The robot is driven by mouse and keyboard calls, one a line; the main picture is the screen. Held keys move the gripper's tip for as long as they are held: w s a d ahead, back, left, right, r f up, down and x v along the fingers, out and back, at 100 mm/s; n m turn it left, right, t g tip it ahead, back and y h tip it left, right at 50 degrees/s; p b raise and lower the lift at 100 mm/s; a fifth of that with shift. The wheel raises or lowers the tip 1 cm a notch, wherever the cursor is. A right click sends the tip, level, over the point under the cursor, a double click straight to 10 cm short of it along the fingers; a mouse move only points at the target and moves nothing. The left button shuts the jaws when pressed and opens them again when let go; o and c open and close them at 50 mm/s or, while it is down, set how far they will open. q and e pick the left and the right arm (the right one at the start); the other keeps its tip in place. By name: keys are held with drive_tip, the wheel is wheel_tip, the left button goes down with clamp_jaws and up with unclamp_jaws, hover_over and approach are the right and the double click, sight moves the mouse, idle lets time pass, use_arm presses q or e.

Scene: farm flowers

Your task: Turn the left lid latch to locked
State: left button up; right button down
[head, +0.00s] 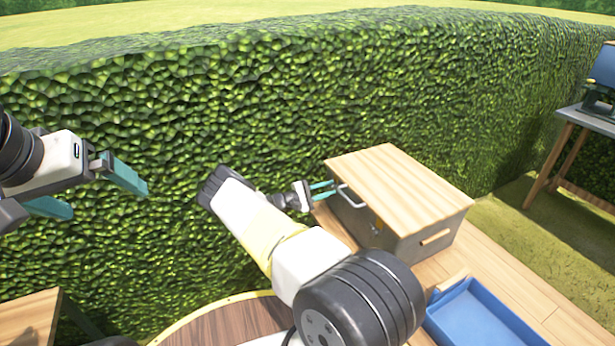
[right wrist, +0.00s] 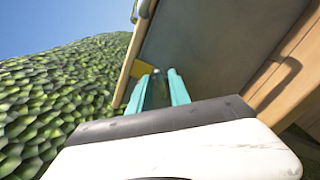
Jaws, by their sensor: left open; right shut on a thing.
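A grey chest (head: 407,246) with a light wooden lid (head: 400,185) stands right of centre in the head view, its lid down. A yellow latch (head: 378,226) shows on its front, right of the pale handle (head: 351,196). My right gripper (head: 331,189) is at the left end of the chest front, just under the lid edge. My left gripper (head: 108,198) is open and empty, far left in front of the hedge.
A blue tray (head: 480,318) lies on the wooden deck in front of the chest. A round wooden table top (head: 225,325) is at the bottom centre. A tall hedge (head: 250,100) runs behind. A table with a blue drum (head: 603,68) stands at the far right.

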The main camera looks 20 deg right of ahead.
drive_tip(key=m, duration=0.3)
drive_tip(key=shift+f+m, duration=0.1)
drive_tip(key=shift+m, duration=0.2)
drive_tip(key=shift+f+m, duration=0.1)
drive_tip(key=shift+m, duration=1.8)
drive_tip(key=c, duration=1.3)
unclamp_jaws()
drive_tip(key=shift+o, duration=0.2)
drive_tip(key=shift+a, duration=0.1)
drive_tip(key=a, duration=0.7)
drive_tip(key=shift+s+a, duration=0.35)
drive_tip(key=shift+s, duration=0.05)
